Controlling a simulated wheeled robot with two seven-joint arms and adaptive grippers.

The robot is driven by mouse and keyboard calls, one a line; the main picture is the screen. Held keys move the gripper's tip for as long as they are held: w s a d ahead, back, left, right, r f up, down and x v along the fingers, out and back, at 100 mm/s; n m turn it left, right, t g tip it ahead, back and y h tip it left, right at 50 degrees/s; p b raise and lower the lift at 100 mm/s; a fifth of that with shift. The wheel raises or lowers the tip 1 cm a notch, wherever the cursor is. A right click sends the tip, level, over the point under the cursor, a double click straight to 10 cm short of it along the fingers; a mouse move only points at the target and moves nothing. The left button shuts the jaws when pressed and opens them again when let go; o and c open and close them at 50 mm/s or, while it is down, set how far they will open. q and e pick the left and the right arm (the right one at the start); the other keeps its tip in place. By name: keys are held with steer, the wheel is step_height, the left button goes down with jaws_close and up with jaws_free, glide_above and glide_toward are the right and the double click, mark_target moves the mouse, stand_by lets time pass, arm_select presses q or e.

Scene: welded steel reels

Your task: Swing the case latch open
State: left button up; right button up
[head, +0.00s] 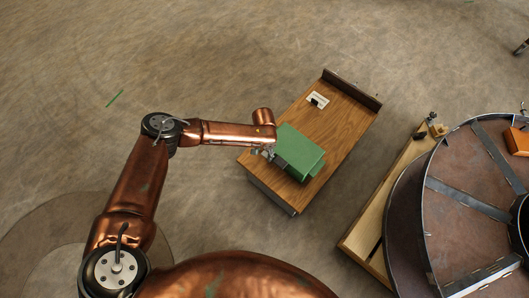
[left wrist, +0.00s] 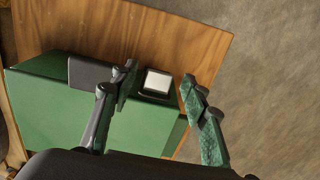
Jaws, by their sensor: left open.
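The green case (head: 303,152) sits on a wooden-topped bench, and it also shows in the left wrist view (left wrist: 100,125). A dark grey flat piece (left wrist: 88,73) lies along its edge, with a pale square-faced part in a dark surround (left wrist: 158,82) beside it. These look like the latch, but I cannot tell which part swings. My left gripper (left wrist: 159,76) is open, its two fingers apart on either side of the pale part. I cannot tell whether either finger touches it. In the head view the left gripper (head: 264,153) is at the case's left side, small and partly hidden.
The wooden bench (head: 340,115) has a raised dark lip at its far end and a white plate with a black piece (head: 317,100). A large steel reel (head: 460,200) stands at the right beside a pale wooden board (head: 365,235).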

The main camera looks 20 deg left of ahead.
arm_select(q)
steer(key=shift+c, duration=0.4)
jaws_close()
